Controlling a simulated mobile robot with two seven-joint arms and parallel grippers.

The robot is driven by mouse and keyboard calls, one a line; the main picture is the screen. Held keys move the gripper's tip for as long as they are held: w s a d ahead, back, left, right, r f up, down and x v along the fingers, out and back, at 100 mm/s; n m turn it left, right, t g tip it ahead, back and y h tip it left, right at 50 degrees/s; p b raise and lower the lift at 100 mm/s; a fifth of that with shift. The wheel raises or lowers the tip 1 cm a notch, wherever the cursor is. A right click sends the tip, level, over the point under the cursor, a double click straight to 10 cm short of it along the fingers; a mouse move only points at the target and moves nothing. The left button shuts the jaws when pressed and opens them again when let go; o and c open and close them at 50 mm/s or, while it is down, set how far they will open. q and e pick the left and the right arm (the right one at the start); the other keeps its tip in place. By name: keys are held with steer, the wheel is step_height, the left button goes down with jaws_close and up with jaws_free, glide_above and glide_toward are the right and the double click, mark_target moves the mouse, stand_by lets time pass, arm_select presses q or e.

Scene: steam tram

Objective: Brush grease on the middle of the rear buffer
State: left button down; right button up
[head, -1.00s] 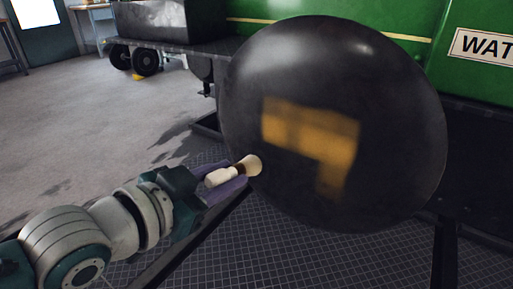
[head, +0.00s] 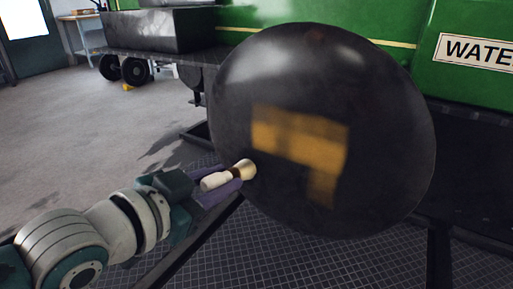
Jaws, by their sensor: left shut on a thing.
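The rear buffer (head: 370,110) is a large round black disc in the middle of the head view. A patch of yellow-brown grease (head: 298,138) lies on its middle, with a short leg running down at the right. My left gripper (head: 228,184) is at the buffer's lower left, shut on a brush (head: 216,180) with a pale handle and cream bristles. The bristle tip is at the buffer's face, left of and below the grease; I cannot tell whether it touches. My right gripper is not in view.
Behind the buffer is the green tram body (head: 475,85) with a "WATE…" sign (head: 478,50). The floor (head: 60,130) on the left is open. Dark rails and a grid floor lie below the buffer.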

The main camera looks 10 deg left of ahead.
arm_select(q)
steer(key=shift+w+d, duration=0.2)
steer(key=shift+w, duration=0.2)
steer(key=shift+d, duration=0.1)
